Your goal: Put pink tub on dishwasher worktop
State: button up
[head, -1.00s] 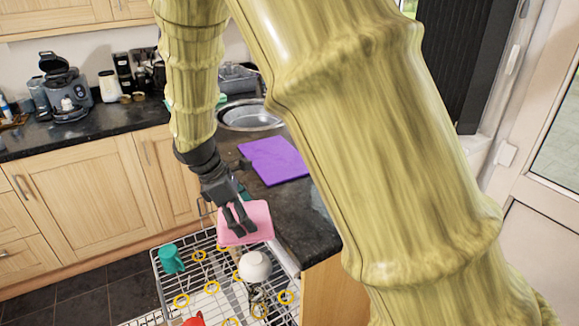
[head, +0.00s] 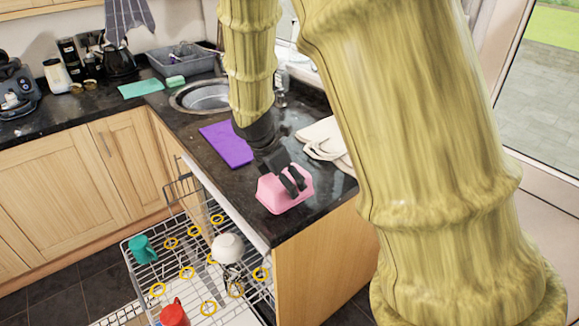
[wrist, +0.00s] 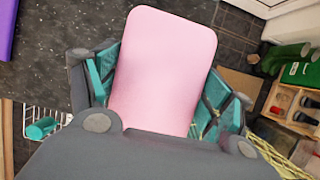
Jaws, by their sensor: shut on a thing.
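The pink tub (head: 280,196) is in my gripper (head: 290,182), with its flat base turned up. In the head view it is over the front end of the dark dishwasher worktop (head: 262,222), near the edge above the rack. I cannot tell whether it touches the worktop. In the wrist view the tub (wrist: 162,70) fills the middle, with the teal-padded fingers shut on either side of it. The worktop (wrist: 60,70) shows to its left there.
A purple mat (head: 228,144) lies behind the tub. White boards (head: 325,138) lie to the right, beside my arm. The open dishwasher rack (head: 190,262) below left holds a teal mug (head: 142,249), a white bowl (head: 227,248) and a red mug (head: 173,314).

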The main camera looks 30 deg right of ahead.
jog(key=w+d, duration=0.2)
jog(key=w+d+p, duration=0.1)
jog(key=w+d, duration=0.1)
jog(key=w+d+f+p, duration=0.1)
jog(key=w+d, duration=0.1)
jog(key=shift+w+d, duration=0.25)
jog(key=shift+d, duration=0.15)
jog(key=shift+f+p, duration=0.45)
jog(key=shift+f, duration=1.25)
jog(key=o, duration=1)
jog(key=shift+f, duration=0.1)
jog(key=b+v, duration=0.1)
jog(key=v, duration=1.1)
jog(key=shift+b, duration=0.3)
